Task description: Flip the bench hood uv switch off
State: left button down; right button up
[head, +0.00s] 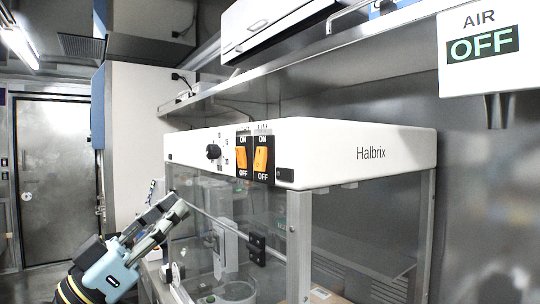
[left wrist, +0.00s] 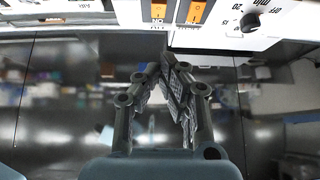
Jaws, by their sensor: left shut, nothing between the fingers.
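The bench hood (head: 350,150) has a white top housing marked Halbrix. Two orange rocker switches sit side by side on its front, a left one (head: 241,158) and a right one (head: 261,159), each with ON above and OFF below. The small labels over them are too blurred to read, and I cannot tell which way the rockers are tipped. In the left wrist view the two orange rockers (left wrist: 158,10) (left wrist: 195,11) show upside down at the top edge. My left gripper (head: 180,203) is shut and empty, below and left of the switches, apart from them. My right gripper is out of view.
A black knob (head: 213,151) is left of the switches. The hood's clear front panel (head: 235,215) is below them, with lab items behind. A shelf (head: 300,72) runs above the hood. An AIR OFF sign (head: 484,48) hangs at the right. A door (head: 55,180) is far left.

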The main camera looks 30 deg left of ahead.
pick_arm(q)
jog(key=r, duration=0.2)
send_near(262, 149)
notch_tip(262, 149, up, 4)
jog(key=shift+m+g+h, duration=0.3)
jog(key=shift+m, duration=0.1)
jog(key=w+b, duration=0.2)
jog(key=w+d+f+b, duration=0.1)
jog(key=shift+w+d, duration=0.1)
jog(key=shift+w, duration=0.3)
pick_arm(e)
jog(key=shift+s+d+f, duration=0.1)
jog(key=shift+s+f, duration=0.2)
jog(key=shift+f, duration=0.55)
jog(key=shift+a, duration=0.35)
